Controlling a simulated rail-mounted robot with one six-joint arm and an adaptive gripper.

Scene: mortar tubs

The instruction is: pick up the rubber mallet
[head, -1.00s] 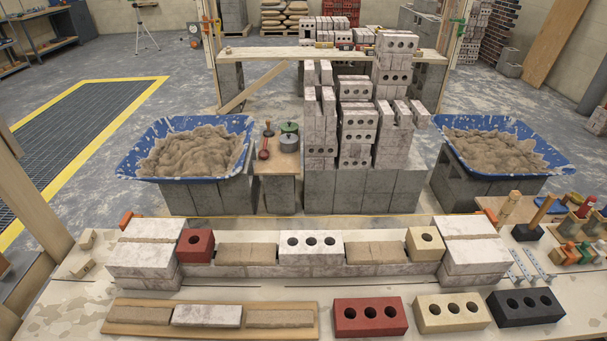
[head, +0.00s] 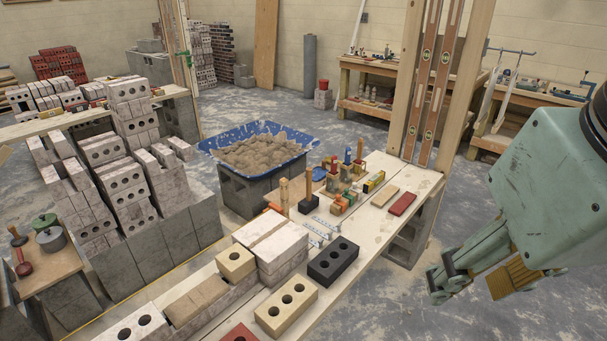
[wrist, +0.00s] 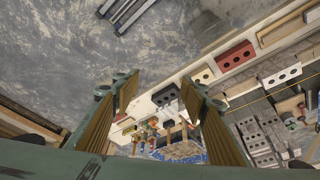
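The rubber mallet (head: 309,203) stands on the plank bench in the head view, with its black head down and its pale wooden handle pointing up. It is behind the black holed brick and right of the blue mortar tub. My gripper (head: 452,284) hangs at the right of the head view, beyond the bench's right edge and well apart from the mallet. In the wrist view my gripper (wrist: 160,86) has its two ribbed fingers spread with nothing between them. The bench tools show small beyond the fingers there; I cannot surely pick out the mallet among them.
A black brick (head: 334,261) and a cream brick (head: 286,306) lie in front of the mallet. Several coloured-handled tools (head: 345,180) crowd just behind it. A red bar (head: 402,204) lies farther right. A wooden post (head: 408,80) with spirit levels rises at the bench's far end.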

